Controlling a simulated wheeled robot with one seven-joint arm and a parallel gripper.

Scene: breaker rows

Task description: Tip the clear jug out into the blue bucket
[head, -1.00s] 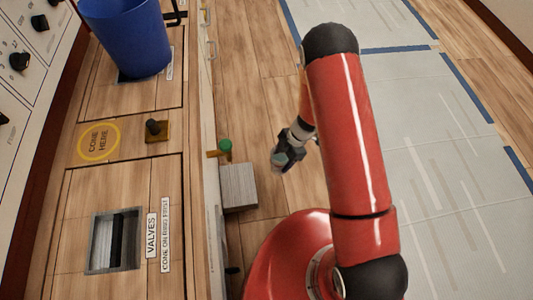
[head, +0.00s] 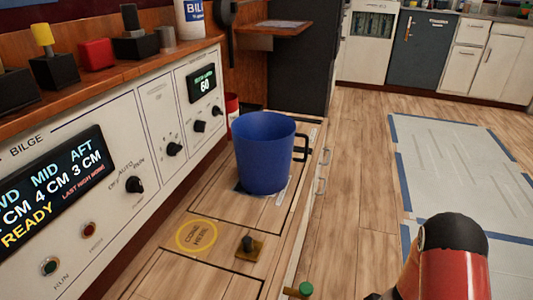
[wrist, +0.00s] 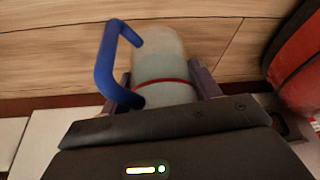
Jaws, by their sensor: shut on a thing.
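The clear jug (wrist: 160,58) shows in the wrist view, a cloudy see-through body with a red band around it and a blue handle (wrist: 108,62) on the left. My gripper (wrist: 166,84) is shut on the jug, with a finger on each side of its body. The jug is out of sight in the head view, where only my arm shows at the bottom right. The blue bucket (head: 263,150) stands upright on the wooden counter in the head view, open at the top, with a dark handle on its right. Its inside bottom is hidden. The jug is apart from the bucket.
A control panel (head: 110,190) rises left of the bucket. A yellow "cone here" ring (head: 197,236) and a black knob on a brass plate (head: 247,245) are on the counter in front of it. A red container (head: 232,106) stands behind it. Open floor (head: 345,200) lies to the right.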

